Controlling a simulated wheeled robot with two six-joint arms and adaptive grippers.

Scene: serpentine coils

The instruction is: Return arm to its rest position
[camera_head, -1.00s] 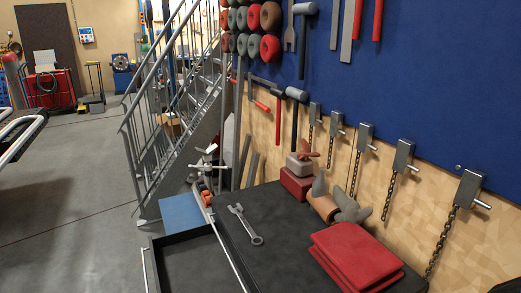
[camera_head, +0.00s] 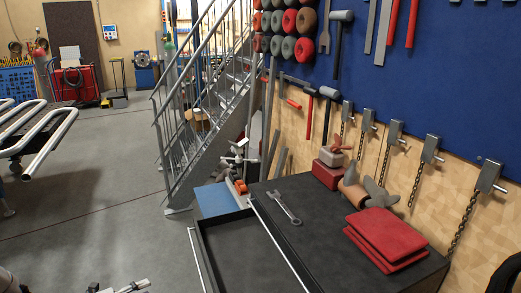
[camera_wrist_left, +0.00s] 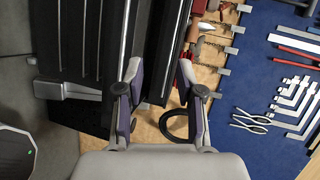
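My left gripper (camera_wrist_left: 161,72) shows in the left wrist view with its two fingers spread apart and nothing between them. The dark ribbed front of a cabinet (camera_wrist_left: 80,40) lies beyond it. In the head view, a silver and black mechanical part (camera_head: 125,287) shows at the bottom edge; I cannot tell whether it is my left gripper. My right gripper is not identifiable in either view.
A black workbench (camera_head: 335,235) with an open drawer (camera_head: 235,250) holds a wrench (camera_head: 285,207) and folded red cloths (camera_head: 385,238). A metal staircase (camera_head: 205,110) stands behind. Silver rails (camera_head: 35,125) are at left. The grey floor (camera_head: 115,200) between is mostly clear.

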